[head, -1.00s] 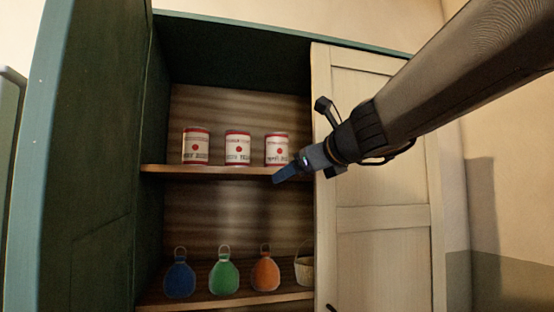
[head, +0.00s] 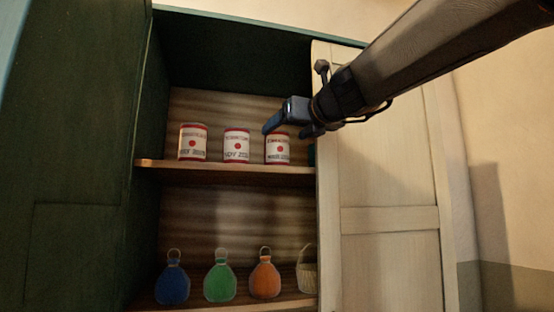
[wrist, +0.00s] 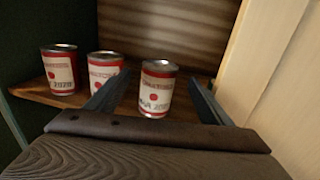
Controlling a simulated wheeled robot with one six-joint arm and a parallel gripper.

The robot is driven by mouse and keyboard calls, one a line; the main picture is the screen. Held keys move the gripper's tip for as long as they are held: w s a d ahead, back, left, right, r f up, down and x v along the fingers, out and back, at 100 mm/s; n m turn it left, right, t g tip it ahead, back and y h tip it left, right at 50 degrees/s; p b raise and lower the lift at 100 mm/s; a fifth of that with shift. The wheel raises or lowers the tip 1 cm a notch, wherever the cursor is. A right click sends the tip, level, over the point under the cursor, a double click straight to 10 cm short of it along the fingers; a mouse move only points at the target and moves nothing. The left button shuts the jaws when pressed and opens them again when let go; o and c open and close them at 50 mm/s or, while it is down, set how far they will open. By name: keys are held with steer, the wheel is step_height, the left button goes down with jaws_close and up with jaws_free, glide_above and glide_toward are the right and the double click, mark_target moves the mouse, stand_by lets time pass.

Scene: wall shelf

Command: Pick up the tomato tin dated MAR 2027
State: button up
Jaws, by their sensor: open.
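Three red-and-white tomato tins stand upright in a row on the upper shelf. The right tin (head: 277,150) has a date that seems to start with MAR in the wrist view (wrist: 157,88); its year is hard to read. The middle tin (head: 236,147) seems to read NOV in the head view. The left tin (head: 193,143) has a date too blurred to be sure of. My gripper (head: 287,131) is open and empty, close to the right tin and covering its top in the head view. In the wrist view the right tin appears between the two fingers, beyond them.
The pale cabinet door (head: 385,190) stands just right of the right tin. The upper shelf's front edge (head: 220,172) runs below the tins. Below are a blue bottle (head: 172,283), a green one (head: 220,282), an orange one (head: 265,280) and a basket (head: 307,272).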

mark_target(277, 135)
steer(key=shift+x, duration=3.55)
steer(key=shift+r, duration=0.1)
steer(key=c, duration=1.5)
steer(key=shift+o, duration=0.2)
steer(key=shift+r+p, duration=0.15)
steer(key=shift+p, duration=0.2)
